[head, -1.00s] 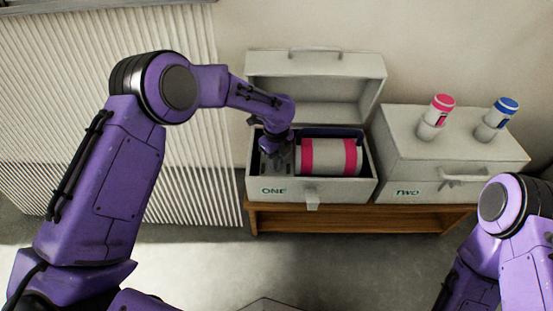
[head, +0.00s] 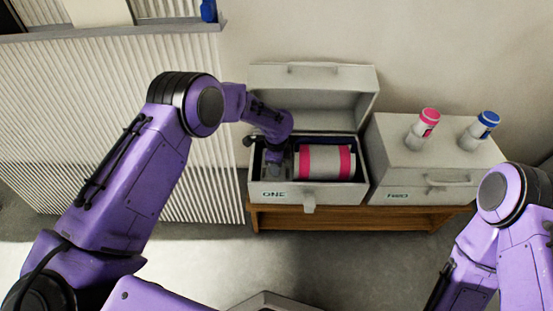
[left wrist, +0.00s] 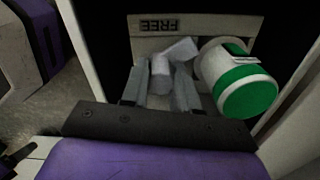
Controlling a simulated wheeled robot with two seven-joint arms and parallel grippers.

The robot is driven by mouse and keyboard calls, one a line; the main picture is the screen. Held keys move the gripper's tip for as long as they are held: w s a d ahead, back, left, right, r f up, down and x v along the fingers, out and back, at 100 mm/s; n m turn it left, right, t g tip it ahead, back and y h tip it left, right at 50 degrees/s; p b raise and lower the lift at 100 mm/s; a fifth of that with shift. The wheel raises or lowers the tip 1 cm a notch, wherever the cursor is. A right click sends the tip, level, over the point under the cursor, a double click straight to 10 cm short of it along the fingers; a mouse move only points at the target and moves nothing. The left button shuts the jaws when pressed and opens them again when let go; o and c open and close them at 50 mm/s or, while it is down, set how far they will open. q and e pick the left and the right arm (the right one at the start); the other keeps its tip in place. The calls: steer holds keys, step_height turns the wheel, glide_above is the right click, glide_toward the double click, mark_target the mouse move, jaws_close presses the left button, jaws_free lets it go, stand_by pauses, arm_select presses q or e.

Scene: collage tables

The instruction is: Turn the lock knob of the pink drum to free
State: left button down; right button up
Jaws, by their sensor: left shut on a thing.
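The pink drum (head: 325,162), white with two pink bands, lies on its side in the open box marked ONE (head: 330,194). My left gripper (head: 277,166) reaches into the box at the drum's left end. In the left wrist view its fingers (left wrist: 162,88) are shut on a pale grey knob (left wrist: 160,74). A plate (left wrist: 202,24) behind the knob reads FREE, upside down. A white and green cylinder (left wrist: 235,78) sits just right of the fingers. The knob is hidden in the head view. My right arm shows at the right, but its gripper is out of view.
A closed grey box (head: 425,160) stands to the right, with a pink-topped bottle (head: 423,128) and a blue-topped bottle (head: 480,131) on it. Both boxes rest on a wooden bench (head: 345,220). The open lid (head: 312,90) stands up behind box ONE.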

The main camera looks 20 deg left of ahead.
arm_select(q)
steer(key=n+p, duration=0.1)
steer(key=n, duration=0.1)
steer(key=shift+r+n, duration=0.15)
steer(key=shift+n, duration=0.25)
steer(key=n+p, duration=0.1)
steer(key=n, duration=0.1)
steer(key=shift+n, duration=0.4)
steer(key=n+p, duration=0.1)
steer(key=n, duration=0.4)
steer(key=shift+n, duration=0.4)
steer(key=c, duration=0.8)
jaws_free()
steer(key=shift+c, duration=0.2)
